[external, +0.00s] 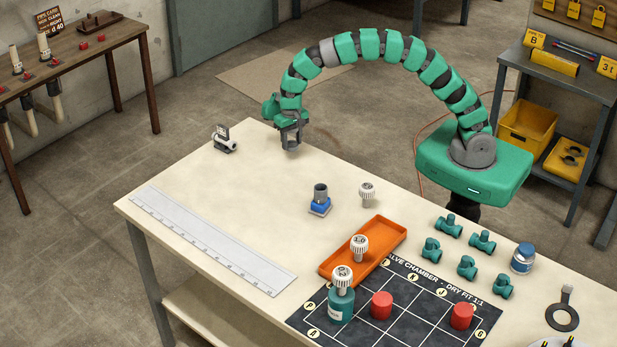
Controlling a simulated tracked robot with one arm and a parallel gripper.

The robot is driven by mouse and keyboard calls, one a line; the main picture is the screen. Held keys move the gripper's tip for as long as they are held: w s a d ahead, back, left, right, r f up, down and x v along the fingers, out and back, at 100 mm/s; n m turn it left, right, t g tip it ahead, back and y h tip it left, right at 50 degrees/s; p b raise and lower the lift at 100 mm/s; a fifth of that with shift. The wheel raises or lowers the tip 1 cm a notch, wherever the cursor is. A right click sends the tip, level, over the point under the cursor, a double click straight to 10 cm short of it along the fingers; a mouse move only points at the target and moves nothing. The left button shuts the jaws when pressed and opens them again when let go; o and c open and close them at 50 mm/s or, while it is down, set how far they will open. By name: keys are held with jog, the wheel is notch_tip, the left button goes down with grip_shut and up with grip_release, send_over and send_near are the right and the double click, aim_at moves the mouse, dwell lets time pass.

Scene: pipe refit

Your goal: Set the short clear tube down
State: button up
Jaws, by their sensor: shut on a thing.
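My gripper (291,142) points down over the back part of the pale workbench (220,205), near its far edge. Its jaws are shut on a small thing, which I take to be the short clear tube. The tube itself is hard to make out between the dark fingers. I cannot tell whether its lower end touches the bench. No other clear tube shows on the bench.
A grey-white fitting (224,140) stands left of my gripper. A blue-based fitting (320,204) and a white ribbed cap (367,192) stand nearer the camera. An orange tray (393,243), a dark grid mat (405,325) and teal tees (467,267) fill the right. Bench around my gripper is clear.

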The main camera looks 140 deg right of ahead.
aim_at(278, 158)
jog(key=shift+w+d+f, duration=0.15)
jog(key=shift+w+d, duration=0.65)
jog(key=shift+d, duration=0.2)
jog(key=shift+w+d+f, duration=0.1)
jog(key=shift+w+d, duration=0.7)
jog(key=shift+d, duration=0.2)
jog(key=shift+a+f+b, duration=0.1)
jog(key=shift+f+b, duration=0.2)
jog(key=shift+f, duration=1.5)
jog(key=o, duration=1)
jog(key=shift+c, duration=0.2)
notch_tip(278, 158, up, 12)
jog(key=p, duration=0.1)
jog(key=shift+r, duration=0.1)
